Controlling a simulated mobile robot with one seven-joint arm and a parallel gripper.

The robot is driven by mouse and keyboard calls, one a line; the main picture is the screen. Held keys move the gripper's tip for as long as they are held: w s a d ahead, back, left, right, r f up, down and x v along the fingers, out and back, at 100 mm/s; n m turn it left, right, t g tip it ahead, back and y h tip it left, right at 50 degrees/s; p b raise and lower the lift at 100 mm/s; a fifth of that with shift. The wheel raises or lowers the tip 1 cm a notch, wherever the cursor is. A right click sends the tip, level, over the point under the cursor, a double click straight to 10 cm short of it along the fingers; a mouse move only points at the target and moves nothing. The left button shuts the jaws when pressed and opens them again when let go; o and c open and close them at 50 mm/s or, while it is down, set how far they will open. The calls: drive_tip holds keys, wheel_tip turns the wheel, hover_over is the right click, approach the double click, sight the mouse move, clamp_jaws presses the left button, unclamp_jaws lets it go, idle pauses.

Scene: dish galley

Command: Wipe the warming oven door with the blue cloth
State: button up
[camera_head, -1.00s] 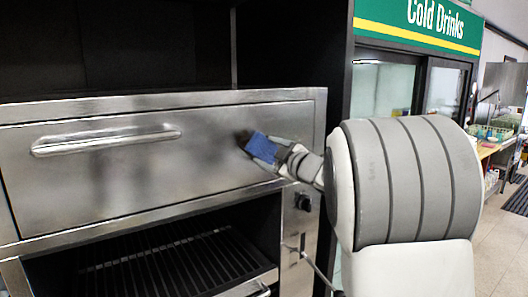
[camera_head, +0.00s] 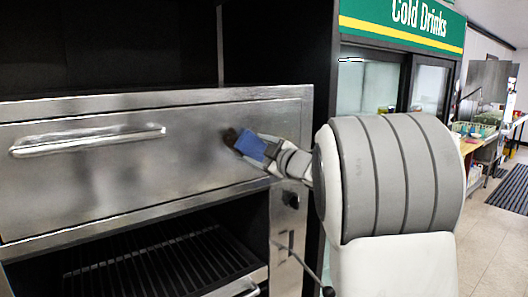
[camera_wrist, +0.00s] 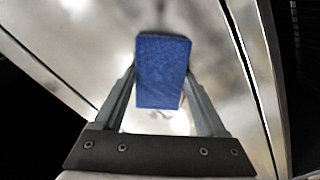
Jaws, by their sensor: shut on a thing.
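The warming oven door (camera_head: 110,165) is a wide brushed-steel panel with a horizontal bar handle (camera_head: 88,141) on its left part. My gripper (camera_head: 243,143) is at the right part of the door, shut on the blue cloth (camera_head: 251,146). In the wrist view the blue cloth (camera_wrist: 163,72) is a folded block between the two fingers, its far end at or very close to the steel door (camera_wrist: 205,60). I cannot tell whether it touches. A dark patch shows on the door beside the cloth, either a shadow or a smudge.
Below the door is an open compartment with a dark rack (camera_head: 150,265). A control knob (camera_head: 291,199) is on the frame right of it. A Cold Drinks cooler (camera_head: 400,80) stands to the right, with open floor (camera_head: 490,230) beyond.

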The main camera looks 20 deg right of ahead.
sight(222, 143)
drive_tip(key=shift+s+a+b, duration=0.45)
drive_tip(key=shift+a+b, duration=0.15)
drive_tip(key=shift+a, duration=0.8)
drive_tip(key=shift+s+a+b, duration=0.45)
drive_tip(key=shift+a+b, duration=0.1)
drive_tip(key=shift+a, duration=0.8)
drive_tip(key=shift+s+a+b, duration=0.45)
drive_tip(key=shift+a+b, duration=0.15)
drive_tip(key=shift+a, duration=0.8)
drive_tip(key=shift+r+p, duration=1.15)
drive_tip(key=shift+r, duration=0.1)
drive_tip(key=w+d+p, duration=0.3)
drive_tip(key=d+p, duration=0.1)
drive_tip(key=d, duration=0.6)
drive_tip(key=shift+w+d, duration=0.3)
drive_tip(key=shift+d, duration=0.1)
drive_tip(key=shift+a, duration=0.1)
